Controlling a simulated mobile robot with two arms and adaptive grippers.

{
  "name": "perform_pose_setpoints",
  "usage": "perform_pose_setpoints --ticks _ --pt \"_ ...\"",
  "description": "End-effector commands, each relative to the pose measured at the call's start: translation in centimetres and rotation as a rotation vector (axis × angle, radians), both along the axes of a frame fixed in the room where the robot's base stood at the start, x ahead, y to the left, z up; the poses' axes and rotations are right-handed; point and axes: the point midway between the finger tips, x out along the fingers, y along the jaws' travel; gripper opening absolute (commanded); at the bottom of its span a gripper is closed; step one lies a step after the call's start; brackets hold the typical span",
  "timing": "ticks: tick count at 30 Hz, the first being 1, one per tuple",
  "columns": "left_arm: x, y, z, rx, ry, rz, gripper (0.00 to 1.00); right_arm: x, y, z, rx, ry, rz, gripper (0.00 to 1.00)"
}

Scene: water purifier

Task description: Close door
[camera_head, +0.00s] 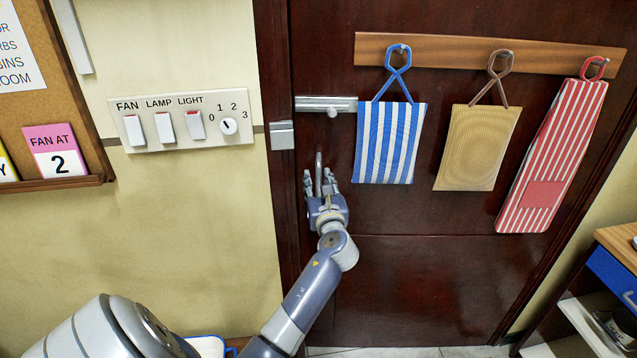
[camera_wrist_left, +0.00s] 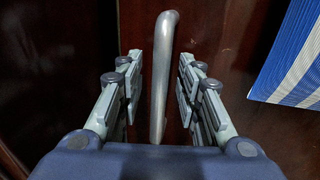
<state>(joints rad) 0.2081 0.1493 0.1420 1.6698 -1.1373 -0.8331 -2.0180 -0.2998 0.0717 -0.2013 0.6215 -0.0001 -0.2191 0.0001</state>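The dark red-brown door (camera_head: 430,260) fills the right part of the head view and looks flush with its frame, or nearly so. A metal handle (camera_head: 318,160) stands upright near its left edge. My left gripper (camera_head: 320,183) is at the handle, below the bolt. In the left wrist view the handle (camera_wrist_left: 163,75) stands between the two fingers of my left gripper (camera_wrist_left: 158,85), with gaps on both sides. A metal slide bolt (camera_head: 328,105) sits above the handle, with its catch (camera_head: 281,135) on the frame. My right gripper is not in view.
A rail (camera_head: 450,53) on the door holds a blue-striped bag (camera_head: 388,145), a tan bag (camera_head: 476,148) and a red-striped piece (camera_head: 550,160). A switch panel (camera_head: 185,122) and a corkboard (camera_head: 95,150) are on the left wall. A cabinet (camera_head: 615,235) stands at right.

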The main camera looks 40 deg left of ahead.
Motion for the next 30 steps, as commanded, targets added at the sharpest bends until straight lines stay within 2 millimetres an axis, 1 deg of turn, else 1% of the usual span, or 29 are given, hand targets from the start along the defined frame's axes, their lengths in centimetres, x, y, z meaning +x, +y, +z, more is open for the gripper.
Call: perform_pose_setpoints --ticks 3,5,6,7,8,14,16,20,24,27,30 --pt "0.0 0.0 0.0 0.0 0.0 0.0 0.33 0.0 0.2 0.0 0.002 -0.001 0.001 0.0" --pt "0.0 0.0 0.0 0.0 0.0 0.0 0.19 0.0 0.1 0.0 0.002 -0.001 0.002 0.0" --pt "0.0 0.0 0.0 0.0 0.0 0.0 0.1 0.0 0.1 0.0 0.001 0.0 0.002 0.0" --pt "0.0 0.0 0.0 0.0 0.0 0.0 0.04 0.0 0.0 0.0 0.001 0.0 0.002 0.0" --pt "0.0 0.0 0.0 0.0 0.0 0.0 0.0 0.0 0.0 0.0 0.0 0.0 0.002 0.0" --pt "-0.1 -0.1 0.0 0.0 0.0 0.001 0.0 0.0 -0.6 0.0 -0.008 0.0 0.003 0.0" --pt "-0.4 -0.6 -0.1 -0.001 0.002 0.006 0.0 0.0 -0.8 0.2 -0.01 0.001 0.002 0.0" --pt "-2.0 -3.0 -0.2 -0.003 0.007 0.035 0.0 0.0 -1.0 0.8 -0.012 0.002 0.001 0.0" --pt "-4.8 -6.2 -0.3 -0.005 0.009 0.08 0.0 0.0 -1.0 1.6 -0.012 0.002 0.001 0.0" --pt "-6.5 -8.6 -0.3 -0.005 0.01 0.091 0.0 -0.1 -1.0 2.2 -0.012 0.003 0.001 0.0" --pt "-7.9 -10.5 -0.2 -0.002 0.008 0.092 0.0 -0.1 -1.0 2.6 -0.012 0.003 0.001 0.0"
